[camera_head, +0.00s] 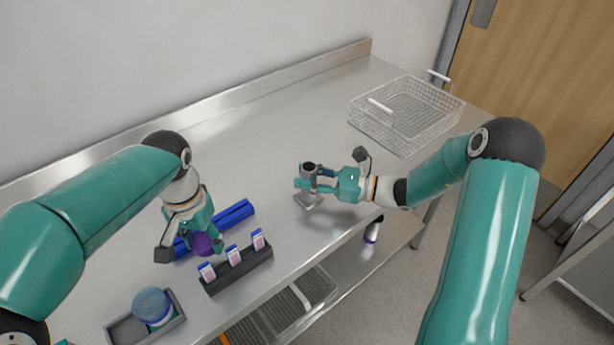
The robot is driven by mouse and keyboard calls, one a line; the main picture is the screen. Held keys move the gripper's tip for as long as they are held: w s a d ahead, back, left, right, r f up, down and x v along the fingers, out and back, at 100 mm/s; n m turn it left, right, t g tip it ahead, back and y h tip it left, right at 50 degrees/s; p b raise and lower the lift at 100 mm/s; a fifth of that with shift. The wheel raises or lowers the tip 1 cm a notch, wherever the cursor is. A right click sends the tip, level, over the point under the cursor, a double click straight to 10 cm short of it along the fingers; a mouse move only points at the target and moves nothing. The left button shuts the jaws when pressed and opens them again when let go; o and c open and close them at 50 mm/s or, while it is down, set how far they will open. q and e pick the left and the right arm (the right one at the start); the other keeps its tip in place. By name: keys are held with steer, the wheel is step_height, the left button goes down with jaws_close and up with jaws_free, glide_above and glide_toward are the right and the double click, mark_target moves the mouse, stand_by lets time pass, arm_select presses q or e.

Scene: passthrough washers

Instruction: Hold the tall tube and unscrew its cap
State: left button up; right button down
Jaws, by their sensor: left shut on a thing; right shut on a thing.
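My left gripper (192,247) is over the near left part of the steel table, shut on a purple round thing (203,244) that looks like a cap. Whether a tube is joined below it cannot be told. My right gripper (312,181) is over the middle of the table, shut on an upright grey thing with a dark round top (309,167). The fingers hide most of its body, so I cannot tell if it is the tall tube. The two grippers are well apart.
A blue rack (236,214) lies behind my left gripper. A grey tray (123,330) holds a blue-lidded jar (152,305). A wire basket (405,112) stands far right. A white purple-ended bottle (373,230) is below the front edge.

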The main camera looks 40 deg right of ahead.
steer(key=c, duration=1.2)
jaws_free()
steer(key=shift+f, duration=0.15)
steer(key=o, duration=0.4)
steer(key=shift+o, duration=0.2)
steer(key=shift+r, duration=0.2)
